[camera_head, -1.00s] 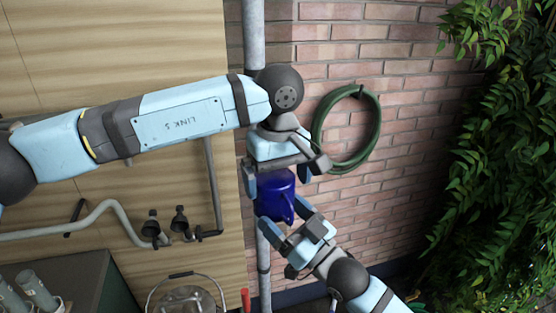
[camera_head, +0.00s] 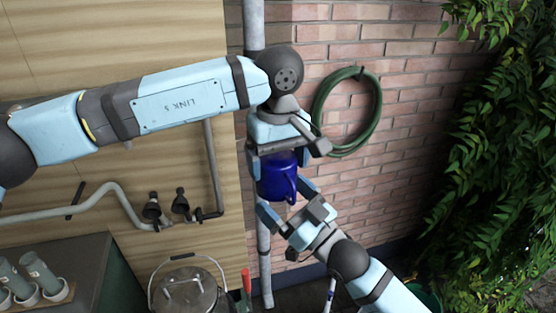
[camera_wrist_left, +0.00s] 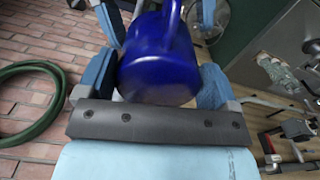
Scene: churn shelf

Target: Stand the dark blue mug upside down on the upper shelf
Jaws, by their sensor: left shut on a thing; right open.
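The dark blue mug (camera_head: 277,182) is held between the fingers of my left gripper (camera_head: 279,168), which is shut on it from above. Its handle is toward the lower right. In the left wrist view, the mug (camera_wrist_left: 158,72) shows a smooth closed end toward my left palm, with the handle at the far side. My right gripper (camera_head: 289,202) is open just below the mug, its fingers either side of the handle's lower area. Whether they touch the mug I cannot tell. The upper shelf is not recognisable in view.
A wooden panel with a grey pipe (camera_head: 110,190) and taps is at left. A green hose (camera_head: 318,110) hangs on the brick wall behind the grippers. A lidded metal pot (camera_head: 185,292) and a holder with cups (camera_head: 50,295) stand below. Leaves fill the right side.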

